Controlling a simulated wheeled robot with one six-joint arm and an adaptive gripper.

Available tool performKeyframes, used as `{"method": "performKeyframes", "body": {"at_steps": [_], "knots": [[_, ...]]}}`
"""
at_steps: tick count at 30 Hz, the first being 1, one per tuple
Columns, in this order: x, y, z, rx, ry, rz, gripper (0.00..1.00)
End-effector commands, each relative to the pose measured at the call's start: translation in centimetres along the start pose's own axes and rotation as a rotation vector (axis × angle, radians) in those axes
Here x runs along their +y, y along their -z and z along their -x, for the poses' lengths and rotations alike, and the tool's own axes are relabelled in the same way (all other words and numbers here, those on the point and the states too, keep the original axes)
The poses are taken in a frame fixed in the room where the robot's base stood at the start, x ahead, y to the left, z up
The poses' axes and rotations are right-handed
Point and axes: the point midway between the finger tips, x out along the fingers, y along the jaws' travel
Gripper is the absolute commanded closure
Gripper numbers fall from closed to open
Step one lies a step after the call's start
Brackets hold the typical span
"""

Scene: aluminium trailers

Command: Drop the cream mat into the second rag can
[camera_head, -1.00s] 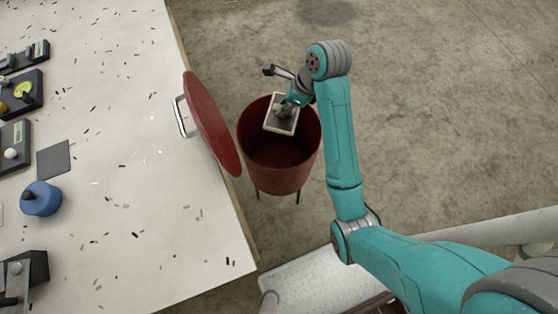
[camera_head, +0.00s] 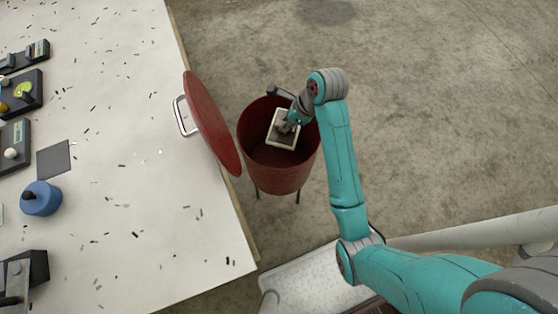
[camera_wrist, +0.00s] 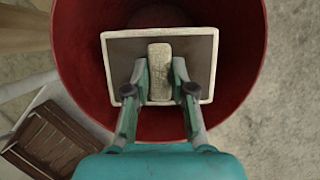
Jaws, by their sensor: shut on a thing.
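The cream mat (camera_head: 278,138) is a rectangular piece with a cream rim, a darker face and a cream block in its middle. In the wrist view the mat (camera_wrist: 124,62) lies across the mouth area of the can. My gripper (camera_wrist: 160,88) is shut on the block, one finger on each side. In the head view my gripper (camera_head: 289,127) holds the mat tilted, within the outline of the open red can (camera_head: 279,178). Its exact height against the can's rim is hard to tell. The can's inner wall also shows around the mat in the wrist view (camera_wrist: 235,75).
A red lid (camera_head: 210,125) with a metal handle stands tilted at the table's edge, left of the can. The white table (camera_head: 130,190) carries a blue round container (camera_head: 41,198) and dark trays. A brown slatted crate (camera_wrist: 52,138) shows lower left. Floor to the right is clear.

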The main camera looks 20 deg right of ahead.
Motion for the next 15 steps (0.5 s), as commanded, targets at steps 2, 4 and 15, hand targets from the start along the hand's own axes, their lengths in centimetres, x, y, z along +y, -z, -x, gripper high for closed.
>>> {"method": "performKeyframes", "body": {"at_steps": [2,4,15], "knots": [[0.00,0.01,-0.03,0.000,0.000,0.000,1.00],[0.00,0.01,-0.02,0.000,0.000,0.000,1.00],[0.00,0.00,-0.01,0.000,0.000,0.000,0.47]]}}
